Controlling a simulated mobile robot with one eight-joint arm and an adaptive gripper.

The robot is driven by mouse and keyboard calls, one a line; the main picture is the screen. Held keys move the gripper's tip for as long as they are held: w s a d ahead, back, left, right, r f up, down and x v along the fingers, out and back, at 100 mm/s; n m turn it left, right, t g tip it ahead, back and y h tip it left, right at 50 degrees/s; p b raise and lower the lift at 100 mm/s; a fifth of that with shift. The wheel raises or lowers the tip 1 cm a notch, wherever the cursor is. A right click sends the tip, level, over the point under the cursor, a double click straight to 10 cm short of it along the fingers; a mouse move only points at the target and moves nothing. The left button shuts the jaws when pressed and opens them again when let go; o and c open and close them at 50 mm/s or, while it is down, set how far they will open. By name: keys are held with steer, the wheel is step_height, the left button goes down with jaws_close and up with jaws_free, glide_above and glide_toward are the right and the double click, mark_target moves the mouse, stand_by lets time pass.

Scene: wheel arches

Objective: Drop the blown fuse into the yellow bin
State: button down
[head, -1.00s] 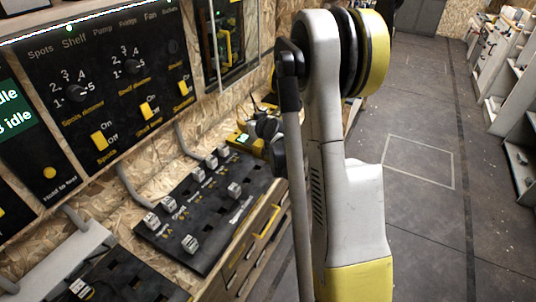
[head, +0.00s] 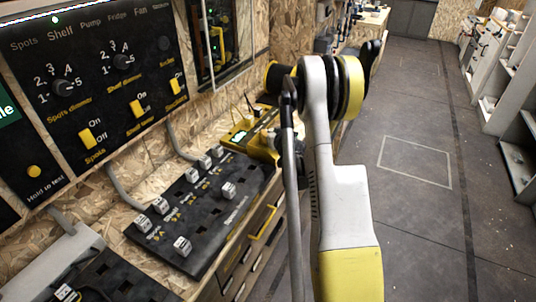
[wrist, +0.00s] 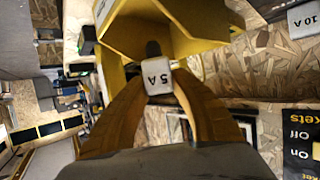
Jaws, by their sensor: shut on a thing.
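In the wrist view, which looks upside down, my gripper (wrist: 157,84) is shut on a small light-grey fuse (wrist: 155,76) marked 5 A, with a dark end. A yellow open-sided container, apparently the yellow bin (wrist: 198,42), fills the top middle of that view. The fuse overlaps its near edge in the picture; I cannot tell whether it is over, inside or in front of it. In the head view my arm hides the gripper and the fuse, and I cannot make out the bin surely.
In the head view a black fuse board (head: 205,225) with several fuses lies on the wooden bench. A yellow device (head: 240,137) with a green display sits beyond it. A switch panel (head: 95,75) stands on the left wall. The floor (head: 415,220) on the right is clear.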

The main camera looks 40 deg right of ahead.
steer(key=shift+f, duration=0.55)
steer(key=c, duration=1.1)
jaws_free()
steer(key=v, duration=1.2)
steer(key=shift+s, duration=0.1)
